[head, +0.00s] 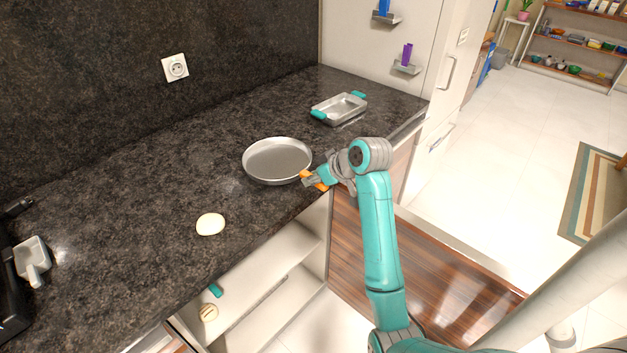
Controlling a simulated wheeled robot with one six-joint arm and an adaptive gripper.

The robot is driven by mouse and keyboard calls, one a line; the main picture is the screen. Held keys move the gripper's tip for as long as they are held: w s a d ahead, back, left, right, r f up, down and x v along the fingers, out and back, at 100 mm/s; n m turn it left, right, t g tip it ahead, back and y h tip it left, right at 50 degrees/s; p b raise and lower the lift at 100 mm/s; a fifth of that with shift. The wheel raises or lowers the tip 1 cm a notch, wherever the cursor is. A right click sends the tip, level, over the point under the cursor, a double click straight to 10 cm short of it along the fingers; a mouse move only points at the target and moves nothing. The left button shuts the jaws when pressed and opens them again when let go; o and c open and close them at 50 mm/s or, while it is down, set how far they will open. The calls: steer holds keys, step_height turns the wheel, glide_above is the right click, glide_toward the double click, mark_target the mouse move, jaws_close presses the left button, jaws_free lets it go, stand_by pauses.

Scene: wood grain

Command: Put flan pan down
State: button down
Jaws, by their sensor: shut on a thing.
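The flan pan (278,160) is a round, shallow, silver-grey pan. It is level at the front part of the dark stone counter (165,180). I cannot tell whether it rests on the counter or is held slightly above it. My gripper (308,180) is at the pan's right front rim, with its orange fingertips shut on the rim. The contact itself is small and partly hidden by the fingers.
A rectangular metal baking dish (339,108) with teal handles stands behind the pan. A pale round item (210,224) lies to the front left. A light grey scoop-like item (32,260) is at the far left. Below, an open cabinet (270,290) shows shelves. Counter left of the pan is clear.

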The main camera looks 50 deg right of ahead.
steer(key=shift+f, duration=0.65)
steer(key=c, duration=1)
jaws_free()
